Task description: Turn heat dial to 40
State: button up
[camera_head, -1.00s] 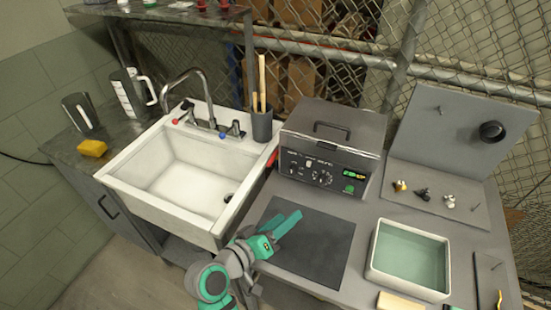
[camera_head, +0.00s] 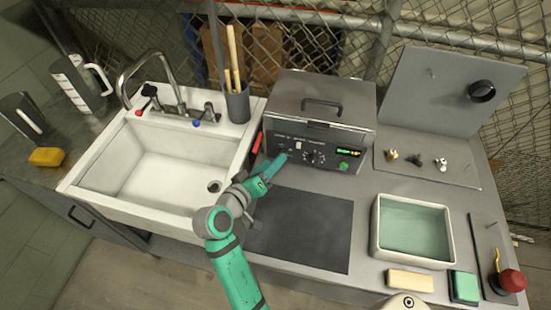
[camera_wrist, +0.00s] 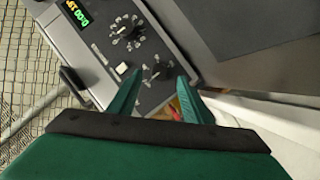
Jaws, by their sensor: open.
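The grey cleaner box (camera_head: 320,110) has a dark front panel with two dials; the labels are too small to read, so I cannot tell which is the heat dial. One dial with a ring of white marks (camera_head: 314,158) is mid-panel and also shows in the wrist view (camera_wrist: 126,31). The other dial (camera_wrist: 157,72), past the white switch (camera_wrist: 121,69), lies between my fingertips in the wrist view. My gripper (camera_head: 279,160) is open in front of the panel's left part, also in the wrist view (camera_wrist: 159,78). I cannot tell whether it touches the dial.
A lit display (camera_head: 347,153) and green button are at the panel's right. A sink (camera_head: 150,165) is to the left, with a tool cup (camera_head: 237,103) behind. A dark mat (camera_head: 305,230) lies in front, clear. A water-filled tray (camera_head: 378,245) stands to the right.

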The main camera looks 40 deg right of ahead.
jog(key=shift+x, duration=1.45)
jog(key=c, duration=1.1)
jog(key=shift+o, duration=0.2)
